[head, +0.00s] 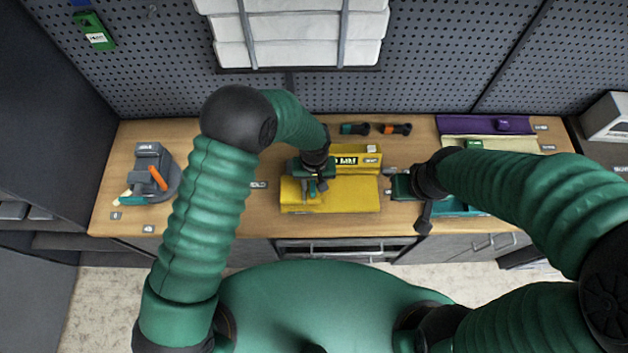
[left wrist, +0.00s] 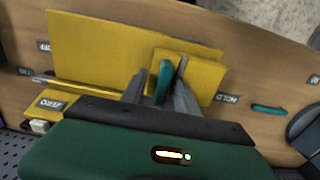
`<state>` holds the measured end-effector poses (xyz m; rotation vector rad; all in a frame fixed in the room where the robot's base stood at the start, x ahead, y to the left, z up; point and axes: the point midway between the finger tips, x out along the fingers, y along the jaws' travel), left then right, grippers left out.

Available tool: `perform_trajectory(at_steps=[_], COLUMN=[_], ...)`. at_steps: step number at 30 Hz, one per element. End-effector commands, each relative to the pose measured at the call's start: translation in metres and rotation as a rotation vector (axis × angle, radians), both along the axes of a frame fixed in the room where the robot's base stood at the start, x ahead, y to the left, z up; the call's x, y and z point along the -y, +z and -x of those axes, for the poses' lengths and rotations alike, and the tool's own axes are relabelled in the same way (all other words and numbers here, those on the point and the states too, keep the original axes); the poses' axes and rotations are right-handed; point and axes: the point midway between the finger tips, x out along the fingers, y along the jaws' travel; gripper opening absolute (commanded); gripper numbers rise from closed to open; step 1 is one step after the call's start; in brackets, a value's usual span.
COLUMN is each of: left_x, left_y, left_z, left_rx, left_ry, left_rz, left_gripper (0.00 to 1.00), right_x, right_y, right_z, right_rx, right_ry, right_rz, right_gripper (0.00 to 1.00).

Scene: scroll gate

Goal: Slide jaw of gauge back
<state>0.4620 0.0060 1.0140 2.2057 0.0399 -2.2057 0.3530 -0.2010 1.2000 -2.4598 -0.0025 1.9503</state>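The yellow gauge (head: 350,200) lies on the wooden bench, with an upright labelled wall at its back. In the left wrist view its flat yellow plate (left wrist: 100,60) carries a smaller yellow jaw block (left wrist: 207,78) with a teal tab (left wrist: 163,82) standing up from it. My left gripper (head: 316,187) is over the gauge, pointing down. In the left wrist view its two grey fingers (left wrist: 163,88) stand apart on either side of the teal tab, with a gap visible. My right gripper (head: 402,187) is right of the gauge, over the bench; its fingers are not clear.
A grey holder with an orange piece (head: 156,175) stands at the bench's left. A purple cloth (head: 485,124) lies at the back right. A pegboard (head: 430,60) rises behind. Bench left of the gauge is mostly clear.

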Motion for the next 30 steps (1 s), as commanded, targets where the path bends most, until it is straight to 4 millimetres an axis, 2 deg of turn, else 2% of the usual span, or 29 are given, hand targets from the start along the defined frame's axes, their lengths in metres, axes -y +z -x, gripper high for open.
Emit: perform_trajectory(at_steps=[5,13,30], left_x=[-0.0008,-0.0003,0.0000], left_y=[-0.0002,0.0002,0.0009], left_z=[-0.0007,-0.0005,-0.0003], left_rx=[0.000,0.000,0.000], left_ry=[0.001,0.001,0.001], left_rz=[0.000,0.000,0.000], left_gripper=[0.35,0.00,0.00], right_x=[0.0000,-0.0001,-0.0001], right_y=[-0.0004,-0.0004,-0.0002], right_z=[0.0001,0.0000,0.0001], right_rx=[0.000,0.000,0.000], right_ry=[0.000,0.000,0.000], right_rz=[0.000,0.000,0.000], right_gripper=[0.00,0.00,0.00])
